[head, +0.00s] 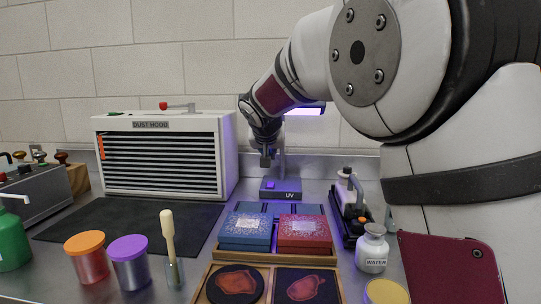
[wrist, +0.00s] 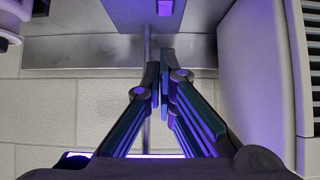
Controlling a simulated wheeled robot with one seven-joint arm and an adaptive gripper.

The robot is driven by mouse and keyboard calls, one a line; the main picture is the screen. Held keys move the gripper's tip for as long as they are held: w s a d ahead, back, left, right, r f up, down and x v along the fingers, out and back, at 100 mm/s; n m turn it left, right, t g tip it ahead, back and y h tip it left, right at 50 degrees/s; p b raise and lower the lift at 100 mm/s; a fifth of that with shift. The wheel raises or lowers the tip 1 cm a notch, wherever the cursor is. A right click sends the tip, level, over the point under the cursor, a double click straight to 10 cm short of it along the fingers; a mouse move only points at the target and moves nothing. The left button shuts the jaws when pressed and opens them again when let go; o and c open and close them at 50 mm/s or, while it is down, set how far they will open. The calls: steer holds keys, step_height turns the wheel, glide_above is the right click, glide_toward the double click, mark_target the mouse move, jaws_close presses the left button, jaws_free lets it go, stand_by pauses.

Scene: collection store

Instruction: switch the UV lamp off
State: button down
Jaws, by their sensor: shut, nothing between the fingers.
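The UV lamp has a grey base marked UV (head: 289,196), a thin post and a head (head: 305,110) that glows violet-white. A violet button (head: 270,185) sits on the base; in the wrist view the button (wrist: 165,7) is at the top edge. My gripper (head: 266,163) points down above the base, near the post, and appears apart from the button. In the wrist view my gripper (wrist: 161,68) has its fingers together with nothing between them. Part of the lamp's post and head is hidden behind my arm in the head view.
The dust hood (head: 160,155) stands left of the lamp. Blue (head: 246,230) and red (head: 305,232) boxes lie in front of it. A black device (head: 348,205) and a water bottle (head: 372,250) stand right. The wall is close behind.

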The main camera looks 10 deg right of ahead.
steer(key=shift+w, duration=0.1)
steer(key=shift+w+d+r, duration=0.1)
steer(key=shift+w+r, duration=0.2)
steer(key=shift+w, duration=0.2)
glide_above(272, 185)
step_height(272, 185, down, 7)
steer(key=shift+r+b, duration=0.2)
steer(key=shift+b, duration=0.25)
step_height(272, 185, down, 2)
steer(key=shift+f+b, duration=0.2)
steer(key=shift+b, duration=0.2)
steer(key=shift+f, duration=0.6)
